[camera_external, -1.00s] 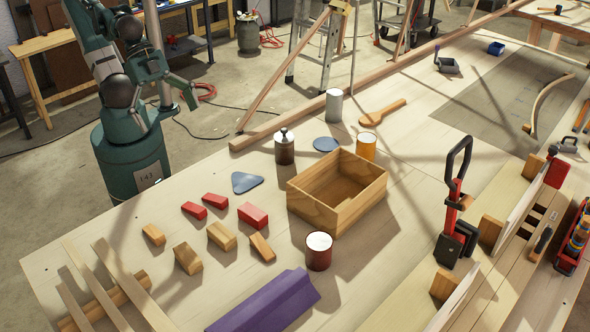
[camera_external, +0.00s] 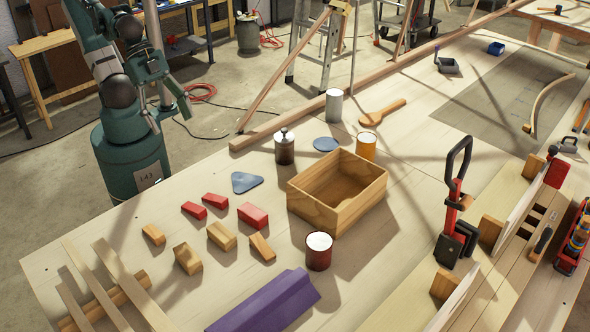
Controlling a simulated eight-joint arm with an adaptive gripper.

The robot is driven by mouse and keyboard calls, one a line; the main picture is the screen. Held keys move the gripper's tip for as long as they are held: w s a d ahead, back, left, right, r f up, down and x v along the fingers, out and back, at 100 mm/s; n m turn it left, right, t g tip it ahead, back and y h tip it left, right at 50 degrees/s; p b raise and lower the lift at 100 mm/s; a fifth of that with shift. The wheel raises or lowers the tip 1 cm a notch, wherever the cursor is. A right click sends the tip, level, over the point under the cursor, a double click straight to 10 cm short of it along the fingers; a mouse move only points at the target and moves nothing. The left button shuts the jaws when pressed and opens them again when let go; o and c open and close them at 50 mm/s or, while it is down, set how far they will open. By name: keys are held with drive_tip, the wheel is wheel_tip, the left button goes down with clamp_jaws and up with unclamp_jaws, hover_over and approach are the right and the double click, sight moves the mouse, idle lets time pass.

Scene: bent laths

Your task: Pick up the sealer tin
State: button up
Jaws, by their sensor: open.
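Several cans stand upright on the wooden table, and no readable label shows which is the sealer tin. They are a dark red tin with a pale top (camera_external: 319,252) in front of the wooden box, an orange tin (camera_external: 366,147) behind the box, and a grey tin (camera_external: 334,106) farther back. A dark brown canister with a knobbed lid (camera_external: 284,149) stands left of the orange tin. My gripper (camera_external: 170,115) is open and empty at the upper left, beyond the table's left edge and well away from all of them.
An open wooden box (camera_external: 338,205) stands mid-table. Red and wooden blocks (camera_external: 221,236) lie to its left, with a purple piece (camera_external: 265,304) in front. A red-and-black clamp (camera_external: 455,215) rises at the right. A long lath (camera_external: 400,63) runs along the table's back edge.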

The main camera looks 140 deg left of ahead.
drive_tip(key=w+r+m+g+p, duration=0.15)
drive_tip(key=w+r, duration=0.25)
drive_tip(key=w, duration=0.9)
drive_tip(key=m+g+h+p, duration=0.2)
drive_tip(key=m+p, duration=0.1)
drive_tip(key=m, duration=0.2)
hover_over(319, 236)
drive_tip(key=s+d, duration=0.4)
drive_tip(key=s, duration=0.8)
wheel_tip(319, 236, down, 7)
drive_tip(key=w+a+f, duration=0.1)
drive_tip(key=w+f, duration=0.2)
drive_tip(key=f, duration=0.1)
drive_tip(key=w+a+f+m, duration=0.1)
drive_tip(key=w+a+f, duration=0.1)
drive_tip(key=w+f, duration=0.2)
drive_tip(key=w+a+f+m+h+p, duration=0.1)
drive_tip(key=w+a+f, duration=0.1)
drive_tip(key=w+f, duration=0.1)
drive_tip(key=shift+w+f, duration=0.35)
drive_tip(key=shift+f, duration=0.1)
drive_tip(key=shift+w+f+m, duration=0.2)
drive_tip(key=shift+f+m, duration=0.05)
drive_tip(key=shift+f, duration=0.05)
drive_tip(key=shift+f, duration=0.1)
drive_tip(key=shift+x, duration=1.2)
